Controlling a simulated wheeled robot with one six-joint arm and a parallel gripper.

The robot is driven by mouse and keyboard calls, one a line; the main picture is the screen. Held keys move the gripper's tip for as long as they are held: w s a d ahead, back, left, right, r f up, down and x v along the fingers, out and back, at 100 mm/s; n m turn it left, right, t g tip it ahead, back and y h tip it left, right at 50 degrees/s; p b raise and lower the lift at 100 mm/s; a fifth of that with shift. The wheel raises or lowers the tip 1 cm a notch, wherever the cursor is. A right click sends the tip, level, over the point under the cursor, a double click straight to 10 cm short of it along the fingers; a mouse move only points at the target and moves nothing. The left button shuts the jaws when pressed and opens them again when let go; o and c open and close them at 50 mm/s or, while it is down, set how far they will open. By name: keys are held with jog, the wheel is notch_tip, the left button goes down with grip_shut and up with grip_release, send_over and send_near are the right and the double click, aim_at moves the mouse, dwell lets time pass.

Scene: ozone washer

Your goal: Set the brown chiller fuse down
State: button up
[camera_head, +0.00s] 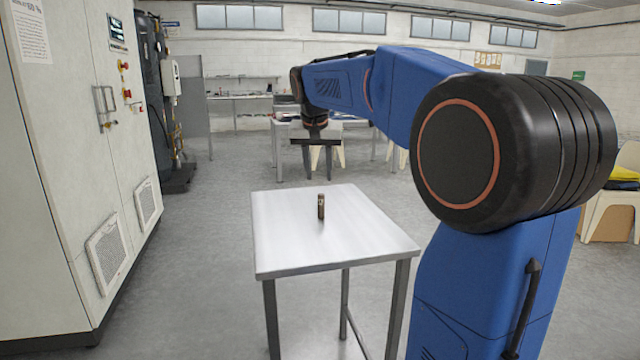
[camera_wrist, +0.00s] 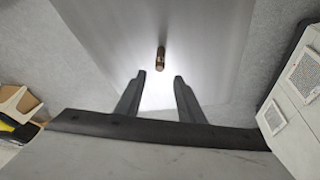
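The brown chiller fuse (camera_head: 321,206) is a small brown cylinder standing upright on the light metal table (camera_head: 285,258). In the wrist view the fuse (camera_wrist: 161,58) shows beyond the fingertips, between their lines, with a gap to both. My gripper (camera_head: 322,160) is above and behind the fuse in the head view, pointing down. In the wrist view its two fingers (camera_wrist: 160,76) are apart with nothing between them. Nothing hides the fuse.
The tabletop around the fuse is bare. A tall grey cabinet (camera_head: 75,150) with vents stands at the left. Work tables (camera_head: 277,130) and chairs stand at the back. A pale chair (camera_head: 612,205) is at the right. Open floor lies between the cabinet and the table.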

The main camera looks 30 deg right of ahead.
jog(key=s+a+f+n, duration=0.1)
jog(key=s+a+f, duration=0.2)
jog(key=s, duration=0.3)
jog(key=s+a+f+n+y, duration=0.1)
jog(key=s+a+f+n, duration=0.15)
jog(key=s, duration=0.35)
jog(key=s+a+f+n, duration=0.1)
jog(key=s+a+f, duration=0.1)
jog(key=s+a, duration=0.3)
jog(key=s+a+f+n+y, duration=0.1)
jog(key=s+a+f, duration=0.1)
jog(key=s+f, duration=0.5)
jog(key=s+a+f+n+t, duration=0.1)
jog(key=s+a+f+n, duration=0.1)
jog(key=s+f, duration=0.6)
jog(key=shift+s+a+f+y, duration=0.2)
jog(key=shift+s+a+y, duration=0.15)
jog(key=shift+s, duration=0.75)
